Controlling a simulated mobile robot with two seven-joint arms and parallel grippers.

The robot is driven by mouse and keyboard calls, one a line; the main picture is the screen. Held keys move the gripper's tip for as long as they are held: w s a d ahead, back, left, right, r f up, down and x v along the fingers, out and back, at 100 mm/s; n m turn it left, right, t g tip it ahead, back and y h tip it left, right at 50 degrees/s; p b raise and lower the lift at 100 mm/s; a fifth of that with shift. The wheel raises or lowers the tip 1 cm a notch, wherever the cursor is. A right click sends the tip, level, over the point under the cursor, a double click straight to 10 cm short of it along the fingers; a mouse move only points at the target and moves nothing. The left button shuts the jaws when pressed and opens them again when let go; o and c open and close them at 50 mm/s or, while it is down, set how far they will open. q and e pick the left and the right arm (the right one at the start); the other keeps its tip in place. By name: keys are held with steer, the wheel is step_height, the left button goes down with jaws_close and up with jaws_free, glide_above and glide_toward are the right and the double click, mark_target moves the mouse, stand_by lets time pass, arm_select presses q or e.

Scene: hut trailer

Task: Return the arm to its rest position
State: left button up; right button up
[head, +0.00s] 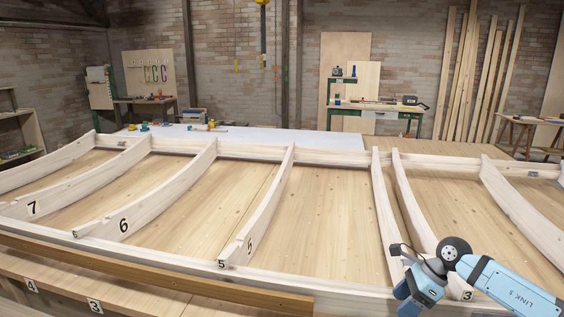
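My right arm comes in from the lower right. Its light-blue link (508,287) bends at a dark round joint (453,250) to a blue wrist part (422,284), which runs down to the bottom edge. The fingers of my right gripper do not show. The wrist is in front of the near end of the rib marked 3 (408,200); I cannot tell whether they touch. I see nothing held. My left arm and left gripper are out of view.
A large wooden frame with curved ribs, such as rib 5 (262,205) and rib 6 (165,190), fills the foreground. Its near rail (200,266) crosses below. A white table (260,139) with small tools stands behind. Workbenches and leaning planks (480,85) line the brick wall.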

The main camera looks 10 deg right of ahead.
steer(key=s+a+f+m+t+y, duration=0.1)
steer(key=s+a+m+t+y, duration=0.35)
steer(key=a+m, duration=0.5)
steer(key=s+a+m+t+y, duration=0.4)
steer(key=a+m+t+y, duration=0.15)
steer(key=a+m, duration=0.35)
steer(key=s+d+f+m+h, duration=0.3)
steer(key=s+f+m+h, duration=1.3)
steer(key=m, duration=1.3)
arm_select(q)
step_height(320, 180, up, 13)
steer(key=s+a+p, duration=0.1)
steer(key=p, duration=1.4)
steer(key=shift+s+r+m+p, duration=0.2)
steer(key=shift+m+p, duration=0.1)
steer(key=shift+p, duration=0.05)
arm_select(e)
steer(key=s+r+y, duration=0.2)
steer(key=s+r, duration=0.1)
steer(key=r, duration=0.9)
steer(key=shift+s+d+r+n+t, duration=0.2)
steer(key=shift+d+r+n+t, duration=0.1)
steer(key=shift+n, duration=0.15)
